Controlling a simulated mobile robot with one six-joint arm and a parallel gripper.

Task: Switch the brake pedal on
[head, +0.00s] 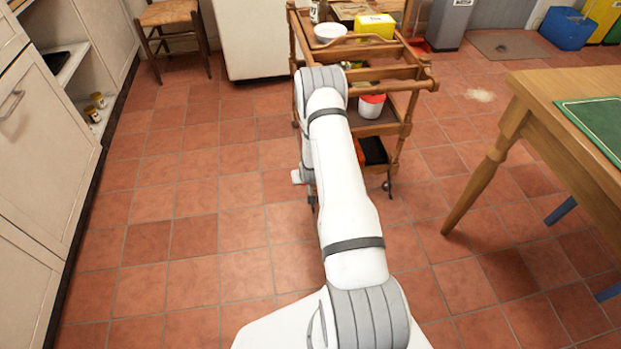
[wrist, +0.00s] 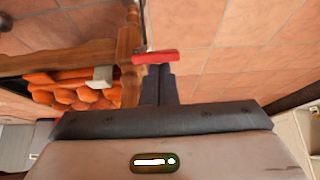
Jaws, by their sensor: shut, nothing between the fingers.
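A small red pedal (wrist: 155,57) shows in the wrist view, beside a wooden leg of the trolley and just past my fingertips. I take it to be the brake pedal. My gripper (wrist: 158,75) is shut and empty, with its dark fingers pointing at the pedal. The tips look very close to it, but I cannot tell if they touch. In the head view, the wooden trolley (head: 419,78) stands ahead, and my arm reaches down along its left side. A small red and white piece (head: 297,176) shows low beside my arm there. My gripper is not clearly visible in that view.
Orange items (wrist: 62,97) lie on the trolley's low shelf in the wrist view. A wooden table (head: 535,90) stands at the right, and cream cabinets (head: 35,130) line the left. A chair (head: 168,20) is at the back. The tiled floor left of the trolley is clear.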

